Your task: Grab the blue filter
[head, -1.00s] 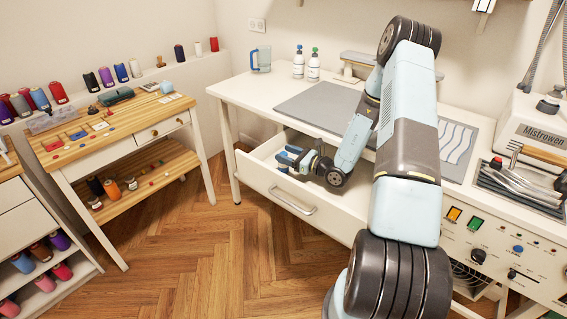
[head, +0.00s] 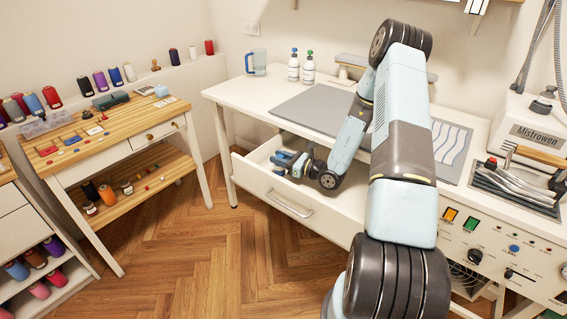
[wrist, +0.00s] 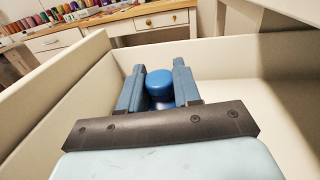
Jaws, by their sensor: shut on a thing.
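The blue filter (wrist: 159,84) is a round blue piece between the two fingers of my gripper (wrist: 156,80) in the wrist view. My gripper is shut on it, inside the open drawer (head: 262,187) of the white table. In the head view my gripper (head: 284,162) reaches into the drawer's left part, and its fingers and wrist largely hide the filter. The filter's lower part is hidden by my gripper in the wrist view.
The drawer walls (wrist: 61,97) rise close around my gripper. The white table (head: 232,92) stands above, with a grey mat (head: 310,105), two bottles (head: 308,70) and a blue jug (head: 257,62). A wooden table (head: 110,140) stands at left. Floor between is clear.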

